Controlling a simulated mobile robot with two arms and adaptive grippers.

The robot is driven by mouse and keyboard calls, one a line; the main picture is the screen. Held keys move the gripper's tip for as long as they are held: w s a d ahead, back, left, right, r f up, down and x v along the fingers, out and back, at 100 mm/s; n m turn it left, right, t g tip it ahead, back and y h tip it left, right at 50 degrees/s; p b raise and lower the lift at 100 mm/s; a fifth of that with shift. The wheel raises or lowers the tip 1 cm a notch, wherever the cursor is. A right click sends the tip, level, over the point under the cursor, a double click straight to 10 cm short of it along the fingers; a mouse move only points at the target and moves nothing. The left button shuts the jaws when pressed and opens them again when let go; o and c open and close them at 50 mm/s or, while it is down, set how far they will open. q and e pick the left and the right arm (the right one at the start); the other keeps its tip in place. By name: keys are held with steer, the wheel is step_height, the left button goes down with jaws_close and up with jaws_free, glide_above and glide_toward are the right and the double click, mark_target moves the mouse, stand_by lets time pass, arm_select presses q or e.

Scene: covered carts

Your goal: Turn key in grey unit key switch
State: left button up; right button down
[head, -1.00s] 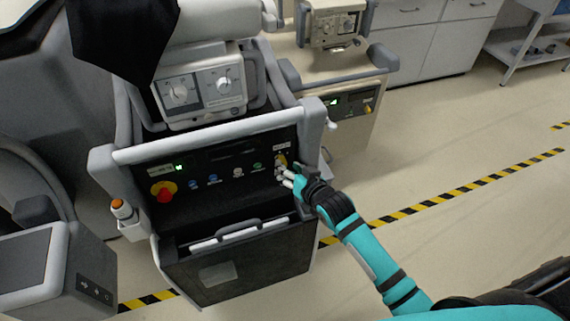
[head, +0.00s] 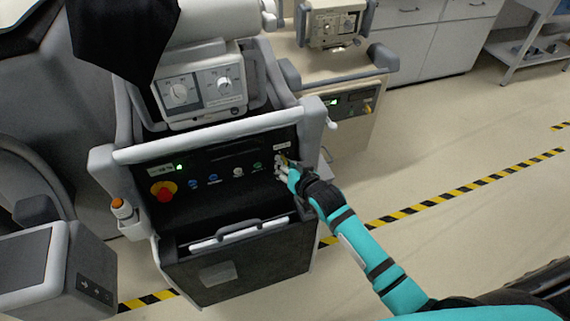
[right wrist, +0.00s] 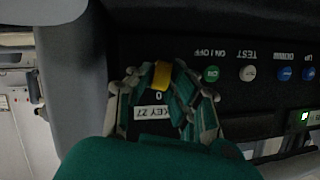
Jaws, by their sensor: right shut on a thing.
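The grey unit (head: 134,152) stands at the centre left of the head view, with a black control panel under its grey handle bar. My right gripper (head: 281,168) is at the right end of that panel, over the key switch. In the right wrist view its fingers (right wrist: 166,98) are closed around the yellow key (right wrist: 161,76). A label reading KEY Z7 (right wrist: 155,113) shows between the fingers. The switch body is mostly hidden by the fingers. My left gripper is not in view.
A red and yellow stop button (head: 163,191) and several small buttons line the panel to the left of my gripper. A beige unit (head: 345,135) with a similar panel stands behind on the right. The floor at right is clear, with striped tape.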

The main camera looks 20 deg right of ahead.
steer(key=c, duration=1.9)
jaws_free()
jaws_close()
steer(key=shift+r+n+h+p, duration=0.2)
steer(key=shift+n+h+p, duration=0.25)
steer(key=shift+p, duration=0.3)
steer(key=shift+f+n+h, duration=0.1)
steer(key=shift+n+h, duration=0.15)
steer(key=shift+n, duration=0.2)
steer(key=o, duration=0.7)
jaws_free()
